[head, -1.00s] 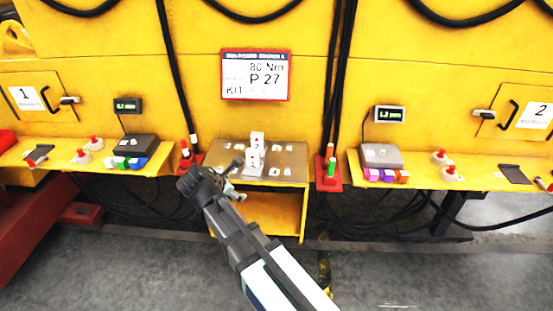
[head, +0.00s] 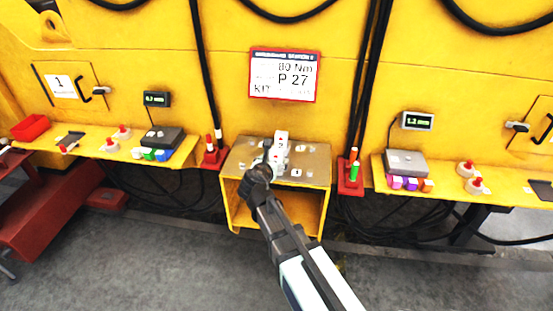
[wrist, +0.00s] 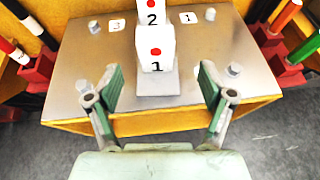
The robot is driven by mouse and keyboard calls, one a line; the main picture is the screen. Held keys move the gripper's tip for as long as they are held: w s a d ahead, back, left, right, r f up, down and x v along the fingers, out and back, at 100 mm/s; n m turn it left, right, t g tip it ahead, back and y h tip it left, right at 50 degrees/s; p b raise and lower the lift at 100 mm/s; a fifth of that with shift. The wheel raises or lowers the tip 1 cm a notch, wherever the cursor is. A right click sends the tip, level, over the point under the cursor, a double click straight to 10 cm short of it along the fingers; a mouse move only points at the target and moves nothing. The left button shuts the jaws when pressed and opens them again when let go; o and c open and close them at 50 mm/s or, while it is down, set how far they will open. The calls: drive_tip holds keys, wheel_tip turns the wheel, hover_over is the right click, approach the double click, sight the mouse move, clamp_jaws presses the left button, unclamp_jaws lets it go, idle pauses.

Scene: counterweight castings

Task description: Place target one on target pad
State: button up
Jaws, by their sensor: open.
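A white cube marked 1 with a red dot (wrist: 155,52) stands on a small grey base on the metal-topped table (head: 315,160). A similar cube marked 2 (wrist: 150,14) shows above or behind it; I cannot tell whether it is stacked. In the head view the pair (head: 279,150) is partly hidden by my arm. My gripper (wrist: 158,85) is open and empty, its green-padded fingers at either side, short of the cube marked 1. It also shows in the head view (head: 258,172). Flat markers lie on the table, one marked 1 (wrist: 188,17) and one marked 3 (wrist: 115,25). Which is the target pad is unclear.
Small grey knobs (wrist: 233,70) stand on the tabletop. Red holders with coloured rods flank the table on the left (head: 213,155) and right (head: 351,175). Yellow side shelves carry grey boxes (head: 406,162) and coloured blocks. A yellow wall with hanging cables stands behind.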

sight(275, 156)
drive_tip(key=shift+x, duration=1.55)
drive_tip(key=x, duration=0.1)
drive_tip(key=p+x, duration=0.1)
drive_tip(key=x, duration=0.1)
drive_tip(key=p+x, duration=0.1)
drive_tip(key=shift+w+a+f, duration=0.2)
drive_tip(key=shift+a, duration=0.15)
drive_tip(key=shift+w+d+f, duration=0.15)
drive_tip(key=shift+w+f, duration=0.1)
clamp_jaws()
